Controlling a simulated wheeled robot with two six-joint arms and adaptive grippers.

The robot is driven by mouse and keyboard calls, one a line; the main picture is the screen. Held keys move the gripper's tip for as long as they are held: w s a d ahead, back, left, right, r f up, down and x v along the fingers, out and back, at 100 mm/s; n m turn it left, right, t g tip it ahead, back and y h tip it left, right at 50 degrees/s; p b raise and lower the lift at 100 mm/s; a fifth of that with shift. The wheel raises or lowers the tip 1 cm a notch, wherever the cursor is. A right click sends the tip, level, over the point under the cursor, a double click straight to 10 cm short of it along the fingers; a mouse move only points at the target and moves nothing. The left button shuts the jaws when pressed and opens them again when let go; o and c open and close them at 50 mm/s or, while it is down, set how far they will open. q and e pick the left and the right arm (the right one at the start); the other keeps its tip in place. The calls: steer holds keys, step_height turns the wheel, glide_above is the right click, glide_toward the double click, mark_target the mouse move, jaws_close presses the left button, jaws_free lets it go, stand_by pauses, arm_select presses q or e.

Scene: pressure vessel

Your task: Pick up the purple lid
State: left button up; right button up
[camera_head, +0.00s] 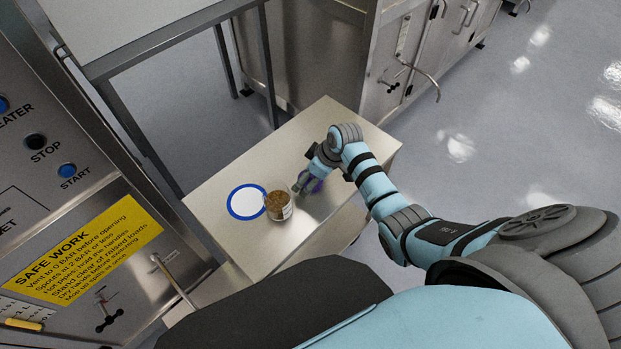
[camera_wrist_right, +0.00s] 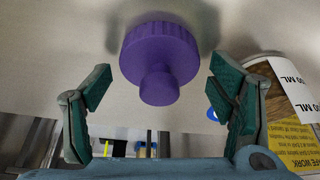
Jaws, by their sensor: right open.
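The purple lid (camera_wrist_right: 160,55), with a ridged rim and a round knob, lies on the table in the right wrist view, knob towards me. In the head view only a bit of the lid (camera_head: 316,186) shows behind my right gripper (camera_head: 302,184). My right gripper also shows in the right wrist view (camera_wrist_right: 160,98), its two fingers open and apart on either side of the knob, with nothing between them touching. My left gripper is not in view.
A jar with brown contents (camera_head: 278,205) stands close beside the gripper; its labelled side shows in the wrist view (camera_wrist_right: 290,100). A blue-ringed white disc (camera_head: 247,202) lies left of it on the small table (camera_head: 330,118). A steel panel with buttons (camera_head: 60,200) stands at left.

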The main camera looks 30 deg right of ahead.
steer(key=shift+r, duration=0.1)
steer(key=c, duration=0.7)
steer(key=shift+c, duration=0.2)
